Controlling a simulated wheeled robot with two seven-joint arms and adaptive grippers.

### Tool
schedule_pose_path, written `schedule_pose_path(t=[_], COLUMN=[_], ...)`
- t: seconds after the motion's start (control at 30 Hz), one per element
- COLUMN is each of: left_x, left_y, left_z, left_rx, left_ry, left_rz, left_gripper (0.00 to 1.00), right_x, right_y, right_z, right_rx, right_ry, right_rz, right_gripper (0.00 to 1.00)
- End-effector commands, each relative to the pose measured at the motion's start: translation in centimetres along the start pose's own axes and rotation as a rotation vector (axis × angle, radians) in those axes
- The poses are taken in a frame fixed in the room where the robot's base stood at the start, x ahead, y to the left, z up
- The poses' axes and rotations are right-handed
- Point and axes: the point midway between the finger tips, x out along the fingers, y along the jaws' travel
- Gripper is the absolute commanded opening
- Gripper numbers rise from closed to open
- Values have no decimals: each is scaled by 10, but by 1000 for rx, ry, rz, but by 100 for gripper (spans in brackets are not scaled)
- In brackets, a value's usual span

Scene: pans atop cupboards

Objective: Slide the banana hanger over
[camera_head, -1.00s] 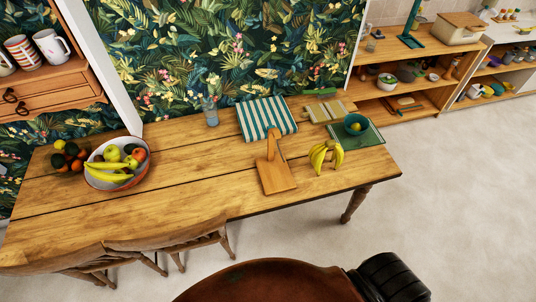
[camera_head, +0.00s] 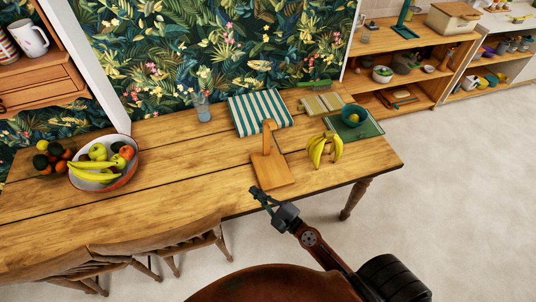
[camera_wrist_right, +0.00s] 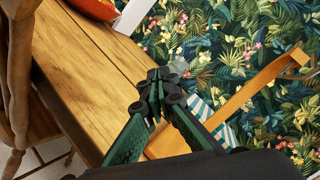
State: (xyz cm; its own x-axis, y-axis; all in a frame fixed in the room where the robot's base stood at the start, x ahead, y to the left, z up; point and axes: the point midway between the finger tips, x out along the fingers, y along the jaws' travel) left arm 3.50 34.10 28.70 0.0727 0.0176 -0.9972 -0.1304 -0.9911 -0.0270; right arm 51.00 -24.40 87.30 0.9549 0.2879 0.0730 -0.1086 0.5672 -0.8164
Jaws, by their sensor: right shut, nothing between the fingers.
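The banana hanger (camera_head: 271,167) is a wooden stand with a flat base and a curved upright. It stands near the front edge of the wooden table in the head view. It also shows in the right wrist view (camera_wrist_right: 252,92), partly behind my gripper. A bunch of bananas (camera_head: 325,149) lies on the table just right of it, not on its hook. My right gripper (camera_head: 256,190) is shut and empty, close to the base's front left corner; I cannot tell whether it touches. In the right wrist view its fingertips (camera_wrist_right: 160,88) are together. My left gripper is not in view.
The wooden table (camera_head: 190,165) holds a fruit bowl (camera_head: 128,176) at left, a striped cloth (camera_head: 260,112) behind the hanger, and a teal bowl (camera_head: 354,115) at right. A glass (camera_head: 203,108) stands at the back. Chairs (camera_head: 160,245) line the front. Bare wood lies left of the hanger.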

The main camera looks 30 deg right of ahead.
Motion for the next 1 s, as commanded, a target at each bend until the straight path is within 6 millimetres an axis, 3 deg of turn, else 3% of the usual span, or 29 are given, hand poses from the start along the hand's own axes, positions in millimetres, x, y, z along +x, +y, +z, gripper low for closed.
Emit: schedule_pose_path(t=[0.1,0.2,0.4,0.53,0.67,1.0], left_x=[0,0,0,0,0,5], left_y=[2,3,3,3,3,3], left_z=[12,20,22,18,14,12], left_rx=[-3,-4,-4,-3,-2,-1], left_ry=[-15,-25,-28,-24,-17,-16], left_rz=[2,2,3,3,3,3], left_gripper=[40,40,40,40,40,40], right_x=[6,4,-8,-7,6,66], right_y=[-24,-36,-40,-40,-44,-60], right_z=[-29,-62,-113,-125,-132,-164], right_rx=[292,536,857,916,919,915], right_ry=[79,163,291,318,317,317], right_rz=[-140,-257,-420,-453,-454,-453], right_gripper=[0,0,0,0,0,0])
